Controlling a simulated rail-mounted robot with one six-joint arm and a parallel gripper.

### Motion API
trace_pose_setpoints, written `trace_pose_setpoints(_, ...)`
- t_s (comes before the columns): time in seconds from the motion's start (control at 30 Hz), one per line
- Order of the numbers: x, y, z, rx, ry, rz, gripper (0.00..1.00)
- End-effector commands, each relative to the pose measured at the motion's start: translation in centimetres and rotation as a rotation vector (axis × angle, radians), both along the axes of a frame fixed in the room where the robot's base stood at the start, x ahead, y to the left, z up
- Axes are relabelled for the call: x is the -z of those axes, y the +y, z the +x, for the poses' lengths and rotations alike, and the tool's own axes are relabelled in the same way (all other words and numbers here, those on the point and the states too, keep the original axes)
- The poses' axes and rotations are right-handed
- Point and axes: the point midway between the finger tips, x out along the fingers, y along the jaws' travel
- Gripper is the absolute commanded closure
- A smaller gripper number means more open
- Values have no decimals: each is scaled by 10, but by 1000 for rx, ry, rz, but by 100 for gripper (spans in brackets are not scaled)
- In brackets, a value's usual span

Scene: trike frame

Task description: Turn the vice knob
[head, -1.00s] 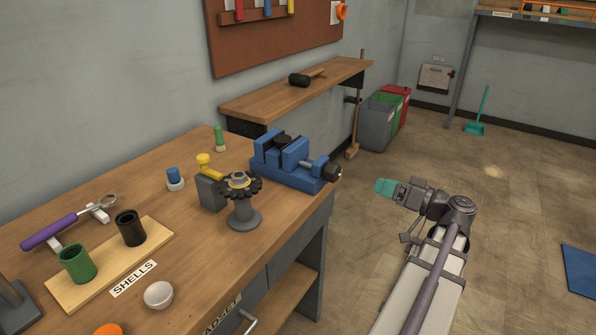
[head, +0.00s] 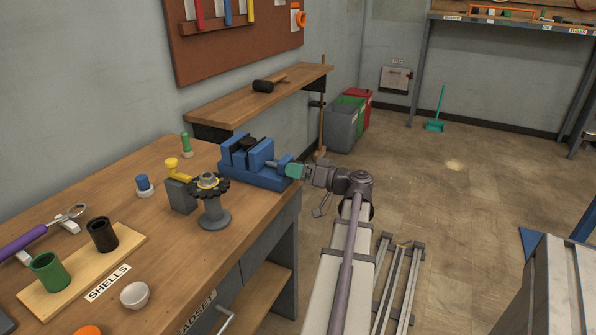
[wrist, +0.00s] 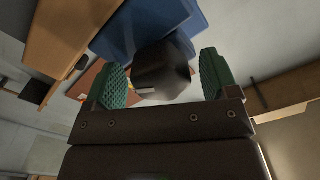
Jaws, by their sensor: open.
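The blue vice (head: 260,178) sits at the far right corner of the workbench; its blue body also shows at the top of the wrist view (wrist: 150,28). My gripper (head: 293,171) is level with the vice's screw end and hides the knob in the head view. In the wrist view, the dark vice knob (wrist: 162,77) lies between the two green finger pads of my gripper (wrist: 163,70). The fingers are open, with a visible gap on each side of the knob.
The workbench (head: 165,243) also holds a black toothed gear on a grey stand (head: 213,205), a shells board (head: 128,240) with two cups, and a white bowl (head: 135,295). A wooden shelf (head: 225,117) with a mallet is behind the vice. Bins (head: 343,125) stand beyond.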

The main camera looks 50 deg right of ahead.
Motion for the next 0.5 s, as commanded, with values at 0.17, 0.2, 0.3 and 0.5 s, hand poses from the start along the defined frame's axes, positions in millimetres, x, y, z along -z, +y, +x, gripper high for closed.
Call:
trace_pose_setpoints(0.17,0,1,4,1,0,0,20)
trace_pose_setpoints(0.2,0,1,4,1,0,0,20)
trace_pose_setpoints(0.3,0,1,4,1,0,0,24)
trace_pose_setpoints(0.5,0,1,3,1,0,0,43)
